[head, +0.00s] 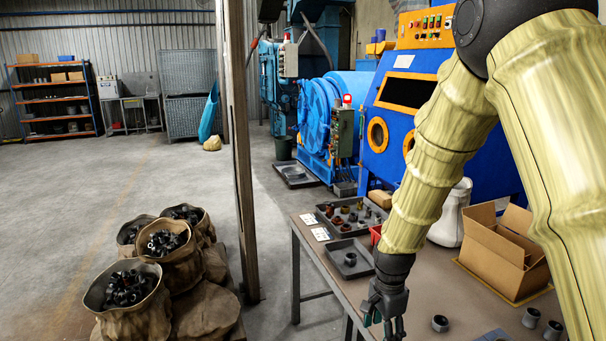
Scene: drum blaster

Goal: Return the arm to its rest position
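My arm, in a yellowish ribbed sleeve, comes in from the top right of the head view and bends down to the lower middle. My gripper (384,322) points downward over the front left edge of the table (440,285). It is dark with greenish fingertips, partly cut off by the bottom of the picture. I cannot tell whether its fingers are open or shut, and I see no object in it.
The table holds a parts tray (336,229), a smaller grey tray (350,262), an open cardboard box (498,252), a white sack (456,215) and loose dark fittings (440,323). A post (240,150) and sacks of black parts (128,300) stand left. Blue machines stand behind.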

